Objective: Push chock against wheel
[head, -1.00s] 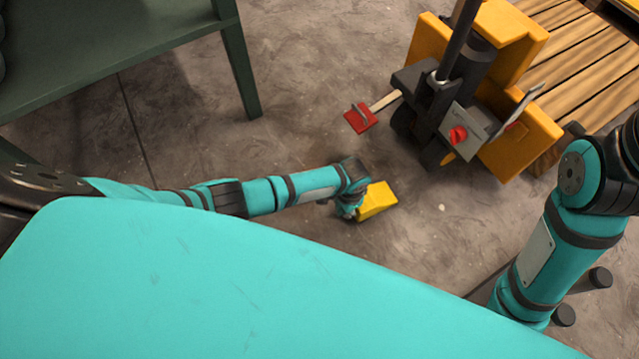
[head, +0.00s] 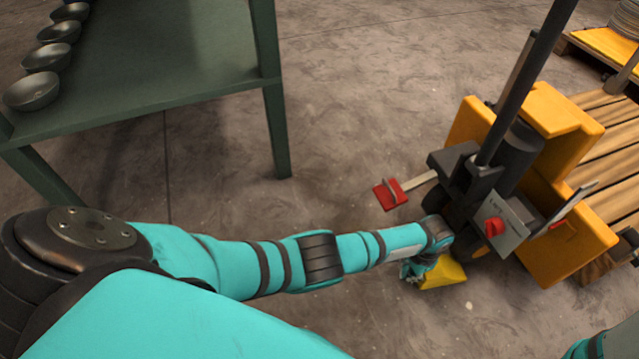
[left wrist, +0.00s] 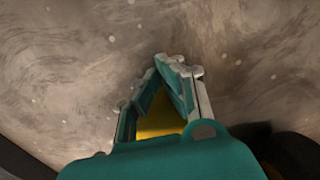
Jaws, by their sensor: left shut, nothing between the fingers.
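The yellow chock (head: 442,273) lies on the concrete floor in the head view, just in front of the pallet truck's dark wheel (head: 468,240). I cannot tell whether the chock touches the wheel, as my left wrist partly covers the space. My left gripper (head: 410,270) is low at the chock's left side, shut, with nothing held. In the left wrist view its fingers (left wrist: 172,65) come together at the tips, and yellow of the chock (left wrist: 160,118) shows between and behind them. My right gripper is out of view.
The orange pallet truck (head: 595,235) stands at the right with its dark mast and a red pedal (head: 390,194) sticking out to the left. A wooden pallet (head: 610,125) is behind it. A green table (head: 160,75) with several dark bowls (head: 33,91) is at upper left. Floor between is clear.

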